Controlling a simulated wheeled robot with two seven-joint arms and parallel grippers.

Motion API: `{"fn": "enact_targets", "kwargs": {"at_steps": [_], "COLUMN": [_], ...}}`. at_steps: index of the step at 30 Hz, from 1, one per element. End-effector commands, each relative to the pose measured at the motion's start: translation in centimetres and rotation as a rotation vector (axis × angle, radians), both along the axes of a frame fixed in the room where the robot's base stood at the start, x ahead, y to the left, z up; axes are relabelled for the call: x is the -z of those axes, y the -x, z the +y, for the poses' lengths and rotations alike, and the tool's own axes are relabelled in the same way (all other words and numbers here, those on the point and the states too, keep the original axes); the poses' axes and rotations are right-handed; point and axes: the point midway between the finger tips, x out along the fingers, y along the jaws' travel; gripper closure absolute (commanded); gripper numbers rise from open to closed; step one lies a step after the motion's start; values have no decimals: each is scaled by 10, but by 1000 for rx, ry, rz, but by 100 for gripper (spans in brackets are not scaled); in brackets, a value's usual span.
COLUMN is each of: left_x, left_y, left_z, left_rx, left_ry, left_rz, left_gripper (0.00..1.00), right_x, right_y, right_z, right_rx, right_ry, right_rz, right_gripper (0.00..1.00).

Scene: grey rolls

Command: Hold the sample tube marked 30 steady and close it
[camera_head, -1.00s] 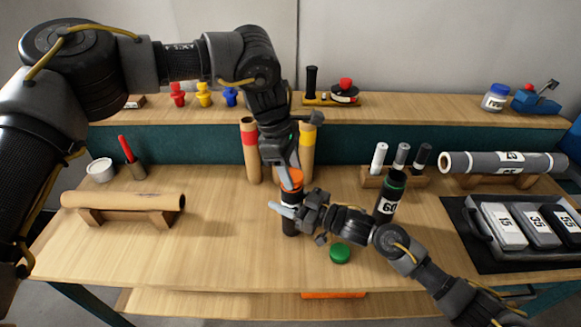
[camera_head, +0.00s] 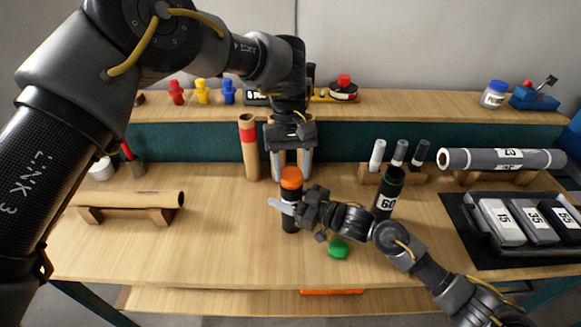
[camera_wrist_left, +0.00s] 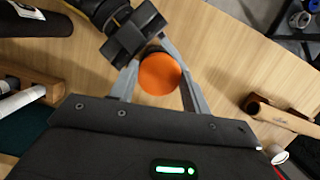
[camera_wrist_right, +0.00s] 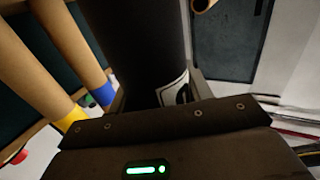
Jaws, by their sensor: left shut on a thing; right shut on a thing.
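A dark sample tube (camera_head: 290,218) stands upright near the table's middle with an orange cap (camera_head: 291,178) on its top. The cap also shows from above in the left wrist view (camera_wrist_left: 160,74). My left gripper (camera_head: 291,173) points down and is shut on the orange cap, one finger on each side. My right gripper (camera_head: 285,205) comes from the right and is shut on the tube's body below the cap. The right wrist view shows the dark tube (camera_wrist_right: 140,40) close up with part of a white label (camera_wrist_right: 174,93); its number cannot be read.
A dark tube marked 60 (camera_head: 387,195) stands to the right, behind my right arm. A loose green cap (camera_head: 338,249) lies in front.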

Motion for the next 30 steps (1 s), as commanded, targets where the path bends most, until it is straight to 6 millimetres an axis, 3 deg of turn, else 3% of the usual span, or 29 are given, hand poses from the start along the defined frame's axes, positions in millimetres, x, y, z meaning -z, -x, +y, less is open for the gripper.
{"fn": "enact_targets", "kwargs": {"at_steps": [11, 12, 17, 26, 30], "left_x": [-1, -1, -1, -2, -12], "left_y": [1, 1, 1, 1, 0], "left_z": [0, 0, 0, 1, 1], "left_rx": [51, 51, 50, 48, 48], "left_ry": [0, 0, 0, -1, -1], "left_rz": [5, 4, 4, 4, 3], "left_gripper": [74, 52, 31, 31, 31], "right_x": [0, 0, 0, 0, 0], "right_y": [2, 2, 2, 1, 1], "right_z": [2, 2, 2, 1, 1], "right_rx": [-6, -5, -5, -3, -3], "right_ry": [0, 0, 0, 0, 0], "right_rz": [-1, -1, -1, 0, 0], "right_gripper": [100, 100, 100, 100, 100]}}
